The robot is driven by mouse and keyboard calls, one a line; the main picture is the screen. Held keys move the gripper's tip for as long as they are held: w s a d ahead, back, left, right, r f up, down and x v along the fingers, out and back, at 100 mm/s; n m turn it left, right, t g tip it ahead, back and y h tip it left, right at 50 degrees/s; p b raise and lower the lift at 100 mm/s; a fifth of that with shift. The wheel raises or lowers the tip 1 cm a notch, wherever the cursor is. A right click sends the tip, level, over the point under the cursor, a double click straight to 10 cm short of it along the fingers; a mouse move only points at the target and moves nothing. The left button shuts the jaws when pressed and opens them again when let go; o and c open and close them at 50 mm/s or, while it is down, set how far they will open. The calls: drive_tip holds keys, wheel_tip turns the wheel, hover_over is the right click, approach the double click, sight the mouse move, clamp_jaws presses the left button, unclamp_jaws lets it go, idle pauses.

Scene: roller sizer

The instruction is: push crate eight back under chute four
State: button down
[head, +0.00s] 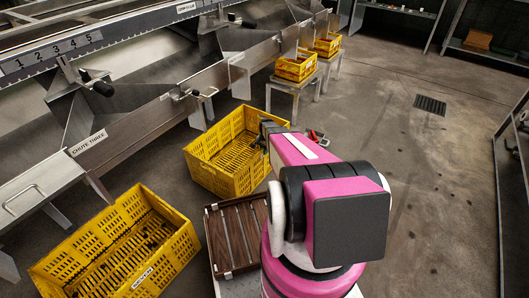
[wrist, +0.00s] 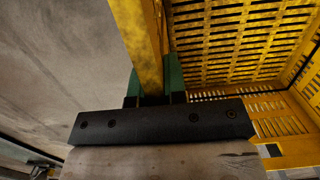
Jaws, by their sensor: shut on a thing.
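A yellow slotted crate (head: 198,167) stands on the floor in the middle of the head view, empty as far as I can see. I see no number on it, so I cannot tell whether it is crate eight. My gripper (head: 264,133) is at its right wall, partly hidden by my arm. In the wrist view my gripper (wrist: 152,88) has its green fingers on both sides of the yellow rim (wrist: 146,40), shut on it. The sizer's chute row runs behind the crate; a plate reads chute three (head: 88,143). I see no readable chute four label.
Another yellow crate (head: 165,212) with dark bits inside stands at the front left. A brown slatted tray (head: 213,240) lies beside my arm. Two small yellow crates (head: 296,67) (head: 327,46) sit on stands farther back. Open floor with a drain grate (head: 430,105) lies to the right.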

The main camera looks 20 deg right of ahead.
drive_tip(key=shift+w+a, duration=0.2)
drive_tip(key=c, duration=1.1)
unclamp_jaws()
drive_tip(key=r, duration=0.7)
drive_tip(key=d+r, duration=0.1)
drive_tip(key=r, duration=0.2)
drive_tip(key=shift+w+r, duration=0.4)
drive_tip(key=s+a+r+n, duration=0.5)
drive_tip(key=s+a+r, duration=0.2)
drive_tip(key=s+r, duration=0.3)
drive_tip(key=s+a+r+n+h, duration=0.1)
drive_tip(key=s+a+r+n, duration=0.4)
drive_tip(key=s+r, duration=0.5)
drive_tip(key=s+a, duration=0.2)
drive_tip(key=s, duration=0.5)
drive_tip(key=shift+s+a+r+t, duration=0.25)
drive_tip(key=shift+r+t, duration=0.05)
drive_tip(key=shift+t, duration=0.1)
